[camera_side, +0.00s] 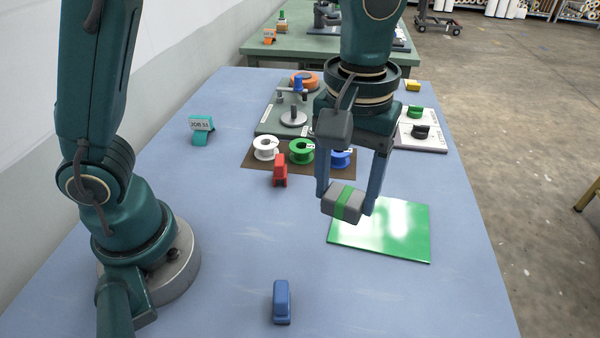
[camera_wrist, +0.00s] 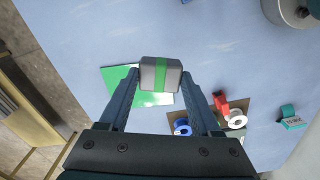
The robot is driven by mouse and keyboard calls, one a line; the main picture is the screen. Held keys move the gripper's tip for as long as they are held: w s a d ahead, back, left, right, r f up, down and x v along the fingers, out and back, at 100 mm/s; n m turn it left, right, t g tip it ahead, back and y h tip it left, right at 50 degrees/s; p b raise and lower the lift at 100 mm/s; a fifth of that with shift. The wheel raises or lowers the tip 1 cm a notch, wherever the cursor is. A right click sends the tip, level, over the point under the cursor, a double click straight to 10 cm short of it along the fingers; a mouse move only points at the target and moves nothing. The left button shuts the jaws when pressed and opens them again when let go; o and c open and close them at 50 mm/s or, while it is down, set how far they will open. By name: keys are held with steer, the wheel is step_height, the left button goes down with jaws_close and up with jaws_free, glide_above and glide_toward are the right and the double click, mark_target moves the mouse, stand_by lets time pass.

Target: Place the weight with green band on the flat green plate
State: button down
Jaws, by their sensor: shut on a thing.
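The weight with green band (camera_side: 337,203) is a grey block with a green stripe around it. My gripper (camera_side: 344,200) is shut on it and holds it in the air, near the left part of the flat green plate in the side view. The weight also shows in the wrist view (camera_wrist: 150,73), between the fingertips. The flat green plate (camera_side: 395,238) is a glossy green square lying on the blue table, with nothing seen on it. In the wrist view the plate (camera_wrist: 120,84) is partly hidden by the weight and a finger.
A red block (camera_side: 280,171) stands by a brown mat (camera_side: 259,163) with white, green and blue spools. A blue block (camera_side: 282,302) stands at the front. A white board (camera_side: 428,141) with green and black pieces lies behind the plate. The table's front right is clear.

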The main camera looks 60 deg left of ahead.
steer(key=w+a+n, duration=0.2)
steer(key=w+a, duration=0.2)
steer(key=a, duration=0.3)
steer(key=w+a+n, duration=0.2)
steer(key=w+a, duration=0.1)
steer(key=a, duration=0.4)
glide_above(365, 219)
step_height(365, 219, down, 7)
steer(key=shift+f, duration=2)
steer(key=shift+c, duration=0.5)
jaws_free()
steer(key=shift+f, duration=0.15)
